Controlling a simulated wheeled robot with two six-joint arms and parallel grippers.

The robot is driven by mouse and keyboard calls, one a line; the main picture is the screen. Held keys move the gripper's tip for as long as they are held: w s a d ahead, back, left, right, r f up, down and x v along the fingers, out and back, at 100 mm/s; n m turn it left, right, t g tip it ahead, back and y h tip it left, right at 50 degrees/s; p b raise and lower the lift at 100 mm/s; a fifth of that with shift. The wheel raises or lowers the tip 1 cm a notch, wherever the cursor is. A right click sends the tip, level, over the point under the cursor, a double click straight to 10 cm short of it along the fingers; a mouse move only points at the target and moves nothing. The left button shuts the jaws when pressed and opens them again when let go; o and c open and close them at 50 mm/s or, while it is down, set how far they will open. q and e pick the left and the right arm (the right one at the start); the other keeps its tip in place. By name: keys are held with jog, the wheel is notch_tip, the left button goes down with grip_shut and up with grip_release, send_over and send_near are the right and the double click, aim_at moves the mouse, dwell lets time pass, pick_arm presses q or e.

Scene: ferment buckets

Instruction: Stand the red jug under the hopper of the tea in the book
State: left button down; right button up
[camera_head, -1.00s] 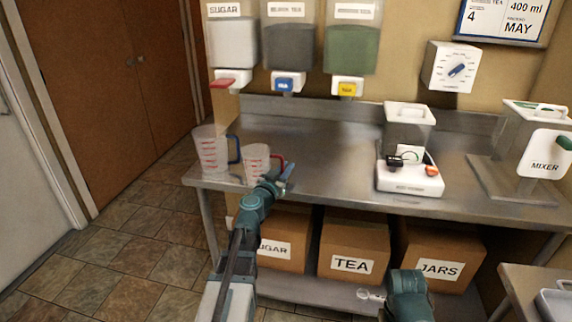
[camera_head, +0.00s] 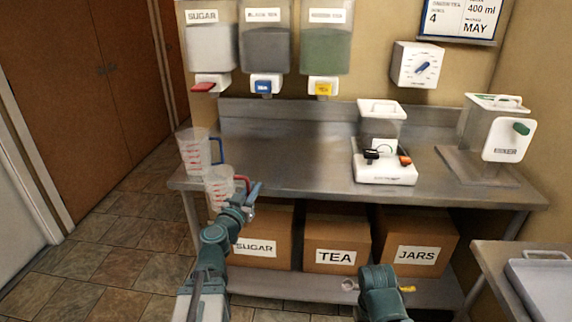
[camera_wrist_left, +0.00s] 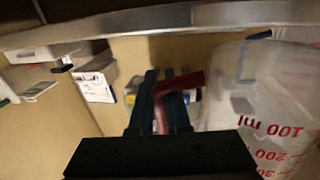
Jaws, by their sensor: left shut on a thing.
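The red jug (camera_head: 218,187), clear with red marks and a red handle, is in my left gripper (camera_head: 247,196), which is shut on its handle. The jug hangs upright at the counter's front left edge, its base showing below the edge. It also shows in the left wrist view (camera_wrist_left: 270,105), at the right. Three hoppers hang on the wall: sugar (camera_head: 208,50) with a red tap, black tea (camera_head: 264,52) with a blue tap, and a green-filled one (camera_head: 324,52) with a yellow tap and blurred label. The book page (camera_head: 462,18) shows 400 ml and MAY; its tea name is unclear. My right gripper is not in view.
A blue-handled jug (camera_head: 193,150) stands just behind the red jug. The counter (camera_head: 290,160) is clear below the hoppers. Boxes (camera_head: 335,230) sit on the shelf below.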

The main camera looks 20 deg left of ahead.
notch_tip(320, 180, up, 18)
jog(key=p, duration=1.7)
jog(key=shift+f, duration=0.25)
